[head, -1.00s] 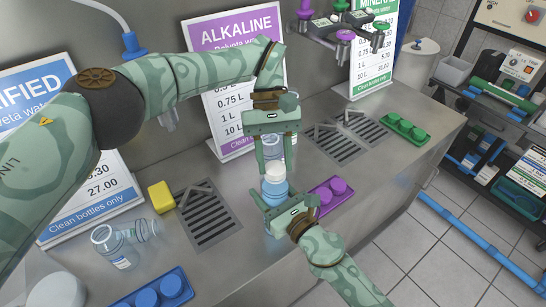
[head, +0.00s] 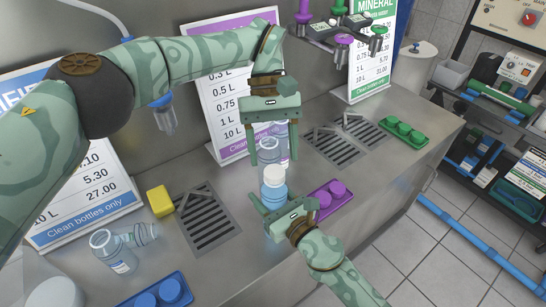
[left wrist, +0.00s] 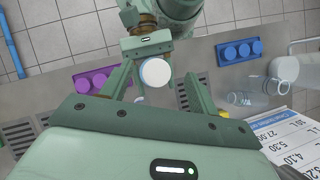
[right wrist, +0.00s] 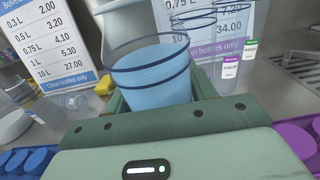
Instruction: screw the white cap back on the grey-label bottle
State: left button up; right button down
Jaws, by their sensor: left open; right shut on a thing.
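A bottle of blue water (head: 273,193) stands upright at the counter's front, its label not readable. A white cap (head: 273,173) sits on its top; I cannot tell how tight. From above, the cap is a white disc in the left wrist view (left wrist: 155,73). My right gripper (head: 272,207) is shut on the bottle's body, which shows close up in the right wrist view (right wrist: 155,78). My left gripper (head: 273,160) is open and empty above the cap, pointing down, its fingers spread to either side.
Clear bottles (head: 281,135) stand just behind the left gripper. A purple tray (head: 338,189) of caps is right of the bottle.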

pick_arm(q)
jog(key=shift+r, duration=0.4)
jog(key=shift+c, duration=0.2)
